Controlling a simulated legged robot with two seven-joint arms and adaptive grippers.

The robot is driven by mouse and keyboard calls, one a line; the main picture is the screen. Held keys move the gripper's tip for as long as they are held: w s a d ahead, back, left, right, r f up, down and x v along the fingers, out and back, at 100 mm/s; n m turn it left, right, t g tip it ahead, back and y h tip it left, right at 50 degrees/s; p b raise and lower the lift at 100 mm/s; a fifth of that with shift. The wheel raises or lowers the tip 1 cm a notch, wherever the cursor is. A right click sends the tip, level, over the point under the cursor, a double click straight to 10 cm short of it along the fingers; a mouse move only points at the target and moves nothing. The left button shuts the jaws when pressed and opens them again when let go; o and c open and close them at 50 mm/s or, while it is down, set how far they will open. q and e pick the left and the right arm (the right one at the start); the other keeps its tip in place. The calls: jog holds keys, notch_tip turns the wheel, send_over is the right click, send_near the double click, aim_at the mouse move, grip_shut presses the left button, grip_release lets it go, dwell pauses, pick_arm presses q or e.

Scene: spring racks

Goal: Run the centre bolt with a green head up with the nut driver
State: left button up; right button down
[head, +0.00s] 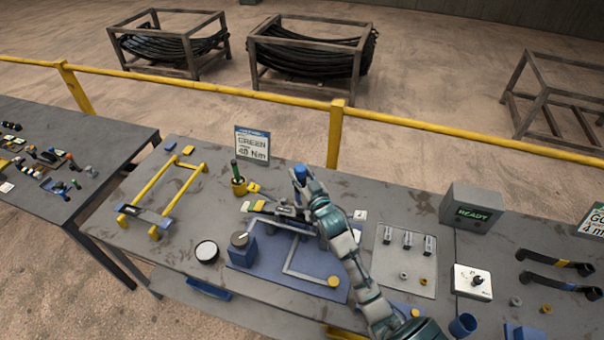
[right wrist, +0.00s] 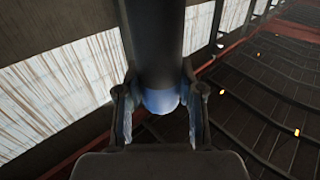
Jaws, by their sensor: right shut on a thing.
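My right gripper (head: 299,184) is over the middle of the near bench, shut on a tool with a blue end (head: 300,170), which looks like the nut driver. In the right wrist view my right gripper (right wrist: 160,118) has its fingers on both sides of the tool's blue part (right wrist: 160,99); its thick dark body (right wrist: 155,45) runs up out of frame. A black and yellow part (head: 260,207) lies beside and below the gripper, partly hidden by my arm. I cannot make out a green-headed bolt there. My left gripper is not in view.
A green rod stands in a yellow cup (head: 239,187) by the GREEN 40 Nm sign (head: 252,143). A blue block (head: 243,256), blue mat (head: 325,265), yellow rack (head: 188,165), grey tray (head: 405,278) and READY box (head: 472,211) occupy the bench. A yellow rail (head: 336,135) runs behind.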

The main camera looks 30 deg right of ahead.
jog(key=shift+a+r, duration=0.2)
jog(key=shift+a, duration=0.3)
jog(key=shift+d+f+p, duration=0.1)
jog(key=shift+d+p, duration=0.05)
jog(key=shift+p, duration=0.15)
jog(key=c, duration=1.4)
grip_release()
jog(key=shift+a, duration=0.2)
grip_shut()
jog(key=shift+d+f, duration=0.15)
jog(key=shift+f, duration=0.2)
jog(key=shift+f+b, duration=0.35)
jog(key=shift+f, duration=0.7)
